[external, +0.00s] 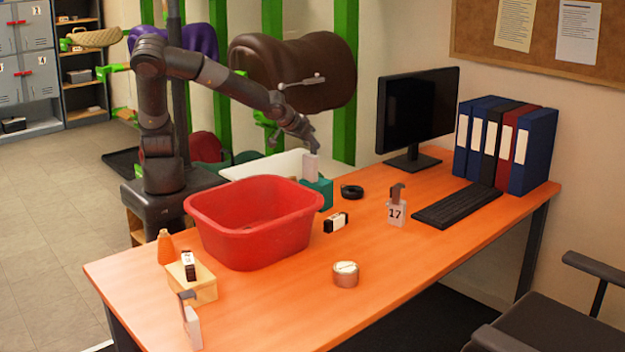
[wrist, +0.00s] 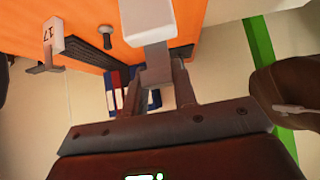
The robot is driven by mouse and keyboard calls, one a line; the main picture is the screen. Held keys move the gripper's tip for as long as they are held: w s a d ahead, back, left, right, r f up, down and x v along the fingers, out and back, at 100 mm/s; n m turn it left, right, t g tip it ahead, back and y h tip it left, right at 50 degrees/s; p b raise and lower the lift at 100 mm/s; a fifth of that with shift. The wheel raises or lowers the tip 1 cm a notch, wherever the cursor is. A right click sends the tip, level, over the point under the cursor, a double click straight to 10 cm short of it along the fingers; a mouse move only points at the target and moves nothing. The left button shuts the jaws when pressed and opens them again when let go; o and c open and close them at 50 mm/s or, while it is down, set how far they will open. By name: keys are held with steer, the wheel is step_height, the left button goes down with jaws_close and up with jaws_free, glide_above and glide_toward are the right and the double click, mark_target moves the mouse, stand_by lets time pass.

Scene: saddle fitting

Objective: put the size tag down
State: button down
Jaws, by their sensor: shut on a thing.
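My gripper (external: 314,147) is shut on a pale size tag (external: 311,168) at the back edge of the desk. The tag hangs upright below the fingers, right behind or just over a teal block (external: 321,192); I cannot tell whether they touch. In the wrist view the tag (wrist: 146,22) shows as a white block with a grey stem between my fingers (wrist: 163,85). Its number is not visible. Another size tag, marked 17 (external: 397,213), stands on the desk (external: 420,255) to the right; it also shows in the wrist view (wrist: 51,38).
A red tub (external: 245,240) stands left of the teal block. A black ring (external: 352,191), a small black-and-white box (external: 335,222) and a tape roll (external: 345,276) lie on the desk. A third tag (external: 192,328) stands at the front left. The desk's front right is clear.

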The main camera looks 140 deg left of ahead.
steer(key=shift+f, duration=0.45)
steer(key=c, duration=1.2)
jaws_free()
steer(key=shift+o, duration=0.2)
steer(key=v, duration=1.2)
